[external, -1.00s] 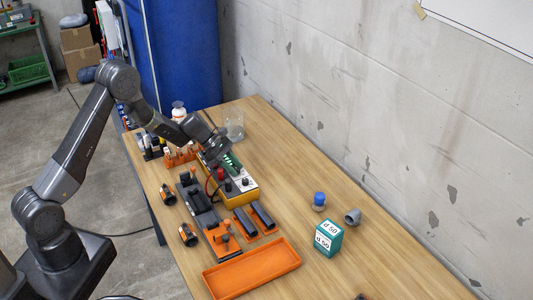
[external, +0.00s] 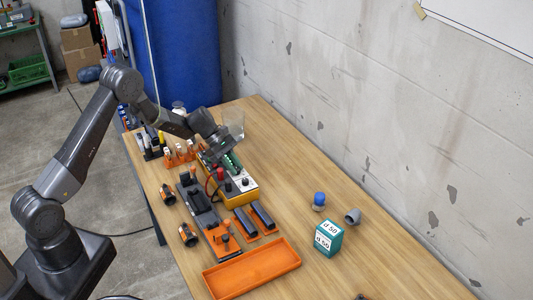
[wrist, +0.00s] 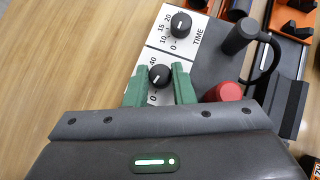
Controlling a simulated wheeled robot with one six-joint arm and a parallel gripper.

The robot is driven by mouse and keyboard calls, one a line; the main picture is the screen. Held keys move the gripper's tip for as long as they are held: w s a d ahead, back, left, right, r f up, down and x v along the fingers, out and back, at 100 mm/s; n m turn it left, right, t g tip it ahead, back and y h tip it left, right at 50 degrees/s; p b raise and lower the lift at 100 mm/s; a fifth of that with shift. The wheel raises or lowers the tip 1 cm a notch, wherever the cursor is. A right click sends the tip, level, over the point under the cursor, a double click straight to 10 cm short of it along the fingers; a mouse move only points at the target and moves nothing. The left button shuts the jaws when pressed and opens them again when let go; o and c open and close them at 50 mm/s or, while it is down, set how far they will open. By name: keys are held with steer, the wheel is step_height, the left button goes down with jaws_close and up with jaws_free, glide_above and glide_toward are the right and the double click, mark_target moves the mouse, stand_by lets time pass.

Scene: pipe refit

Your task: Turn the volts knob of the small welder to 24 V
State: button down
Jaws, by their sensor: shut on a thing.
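The small welder (external: 247,195) is a yellow box with a pale panel on the table. In the wrist view its panel (wrist: 160,38) carries two black knobs. The TIME knob (wrist: 181,24) stands clear. The volts knob (wrist: 159,75) has a scale, with 0 and 40 readable, partly hidden by my fingers. My gripper (wrist: 159,73) has its green fingers on both sides of the volts knob, shut on it. The knob's white pointer line shows, but its exact value cannot be read. In the external view my gripper (external: 232,166) is over the welder's far end.
A red plug (wrist: 222,92) sits just right of my fingers. An orange tray (external: 252,266), a teal box (external: 329,238) and a glass beaker (external: 233,124) stand around. The table's right side is mostly free.

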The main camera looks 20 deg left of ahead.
steer(key=m+g, duration=0.1)
steer(key=m+g+y, duration=0.1)
steer(key=m, duration=0.2)
steer(key=shift+w+d+g+y+b, duration=0.15)
steer(key=shift+w+g+y+b, duration=0.15)
steer(key=shift+g+b, duration=0.1)
steer(key=shift+m+g+y, duration=0.4)
steer(key=shift+m+g, duration=0.1)
steer(key=shift+m, duration=0.4)
steer(key=shift+r, duration=0.1)
steer(key=c, duration=1.5)
jaws_free()
steer(key=b+v, duration=0.1)
steer(key=v, duration=0.5)
steer(key=b+v, duration=0.1)
steer(key=v, duration=0.6)
steer(key=shift+w+r, duration=0.3)
steer(key=shift+w, duration=0.05)
steer(key=shift+s+d+f, duration=0.1)
